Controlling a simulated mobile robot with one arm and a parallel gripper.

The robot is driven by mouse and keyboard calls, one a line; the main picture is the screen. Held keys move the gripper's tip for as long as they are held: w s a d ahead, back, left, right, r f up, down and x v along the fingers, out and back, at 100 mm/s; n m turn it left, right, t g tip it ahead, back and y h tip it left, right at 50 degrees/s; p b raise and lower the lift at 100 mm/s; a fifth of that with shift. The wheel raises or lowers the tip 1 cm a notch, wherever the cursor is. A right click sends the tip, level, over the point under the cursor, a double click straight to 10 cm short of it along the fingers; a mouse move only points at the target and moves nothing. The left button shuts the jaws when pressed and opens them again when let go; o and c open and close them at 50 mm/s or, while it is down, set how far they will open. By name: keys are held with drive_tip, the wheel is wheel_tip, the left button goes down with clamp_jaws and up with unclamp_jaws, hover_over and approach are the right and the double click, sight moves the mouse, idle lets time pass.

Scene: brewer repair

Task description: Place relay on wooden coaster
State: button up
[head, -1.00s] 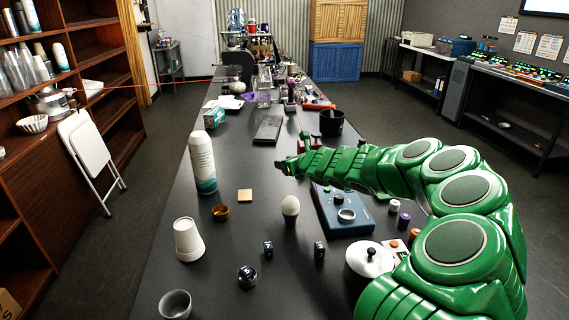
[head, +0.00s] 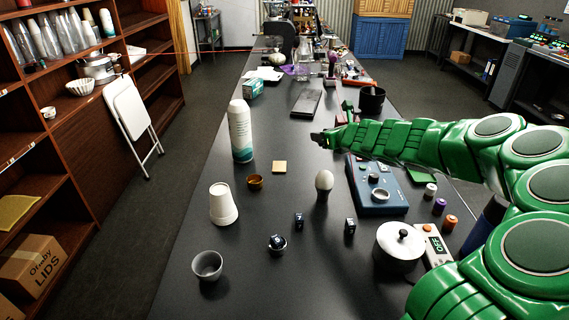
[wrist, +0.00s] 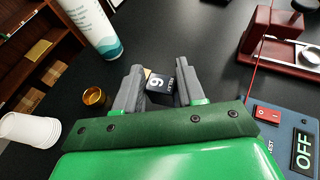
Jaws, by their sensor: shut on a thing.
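My gripper (wrist: 158,70) is shut on a dark relay (wrist: 158,84) with a white number, 6 or 9, on its face; the relay sits between the grey fingers. In the head view my gripper (head: 317,139) is above the table, up and right of the wooden coaster (head: 279,167), and the held relay is too small to tell there. The coaster is a small tan square lying bare on the black table. In the wrist view only a tan sliver shows behind the relay, possibly the coaster.
A tall white spray can (head: 240,132) and a copper cup (head: 255,182) stand left of the coaster. Other dark cubes (head: 299,221) lie nearer. A blue device (head: 378,197) sits below my arm.

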drive_tip(key=shift+w+a+r+n+y, duration=0.1)
drive_tip(key=shift+a+r+n+y, duration=0.2)
drive_tip(key=shift+a, duration=0.1)
drive_tip(key=s+a+n+g+y, duration=0.5)
drive_tip(key=s+a+n+g, duration=0.15)
drive_tip(key=a, duration=0.35)
hover_over(279, 166)
drive_tip(key=s, duration=0.2)
drive_tip(key=f, duration=0.9)
drive_tip(key=shift+w+d+f, duration=0.1)
drive_tip(key=shift+w+d, duration=0.05)
drive_tip(key=shift+w, duration=0.1)
drive_tip(key=shift+w+f+t, duration=0.25)
drive_tip(key=shift+w+f, duration=0.2)
drive_tip(key=shift+w, duration=0.1)
drive_tip(key=shift+w+f, duration=0.25)
drive_tip(key=shift+f, duration=1.55)
drive_tip(key=shift+f, duration=0.1)
